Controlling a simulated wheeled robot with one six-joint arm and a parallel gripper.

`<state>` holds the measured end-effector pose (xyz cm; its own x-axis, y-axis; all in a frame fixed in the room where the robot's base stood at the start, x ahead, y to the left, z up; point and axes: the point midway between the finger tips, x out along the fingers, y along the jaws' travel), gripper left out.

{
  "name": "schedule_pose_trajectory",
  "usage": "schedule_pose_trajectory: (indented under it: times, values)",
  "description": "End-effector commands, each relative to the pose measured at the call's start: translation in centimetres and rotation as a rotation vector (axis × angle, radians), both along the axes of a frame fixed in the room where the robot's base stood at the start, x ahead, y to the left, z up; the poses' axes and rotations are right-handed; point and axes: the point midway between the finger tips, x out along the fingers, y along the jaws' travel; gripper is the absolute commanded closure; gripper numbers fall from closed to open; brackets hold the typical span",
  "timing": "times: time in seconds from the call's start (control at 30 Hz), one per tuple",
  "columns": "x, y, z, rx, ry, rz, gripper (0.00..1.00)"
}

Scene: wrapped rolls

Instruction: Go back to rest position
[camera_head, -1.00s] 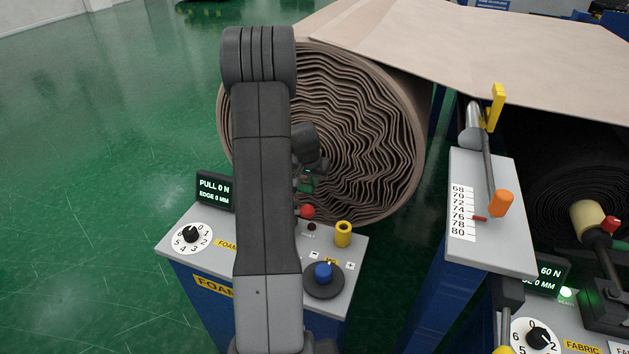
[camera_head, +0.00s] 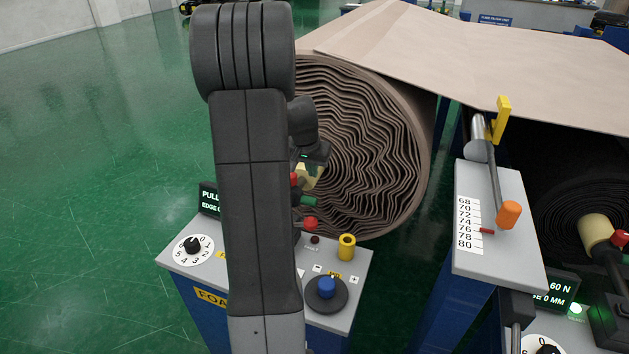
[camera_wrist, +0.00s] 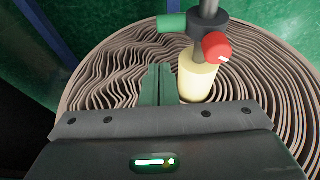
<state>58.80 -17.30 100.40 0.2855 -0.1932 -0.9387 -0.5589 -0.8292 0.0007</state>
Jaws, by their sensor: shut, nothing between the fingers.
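My gripper (camera_wrist: 157,85) shows in the wrist view with its green fingers together and nothing between them. It is close beside a cream cylinder (camera_wrist: 198,75) on a grey shaft with a red knob (camera_wrist: 216,46) and a green handle (camera_wrist: 172,24). Whether it touches the cylinder I cannot tell. Behind lies the wavy end of a big brown roll (camera_wrist: 110,60), also in the head view (camera_head: 375,150). In the head view my arm stands upright over the foam panel and hides part of it; my fingers are not clear there.
The foam panel (camera_head: 345,285) carries a numbered dial (camera_head: 193,247), a red button, a yellow ring (camera_head: 347,246) and a blue knob (camera_head: 326,287). To the right stands a scale post (camera_head: 497,220) with an orange-ended lever (camera_head: 509,214). Green floor (camera_head: 90,150) is open at left.

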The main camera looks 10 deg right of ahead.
Motion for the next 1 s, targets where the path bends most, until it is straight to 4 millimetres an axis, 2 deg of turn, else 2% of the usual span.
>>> schedule_pose_trajectory:
  times: [0.2,0.63,0.77,1.0]
  values:
    - [-0.4,0.3,1.6,0.001,-0.002,-0.001,1.00]
    - [-0.5,0.3,1.5,0.001,0.001,-0.001,1.00]
    - [-0.2,0.1,0.5,0.001,0.003,-0.001,1.00]
    - [0.9,-0.7,-3.2,0.002,0.005,-0.003,1.00]
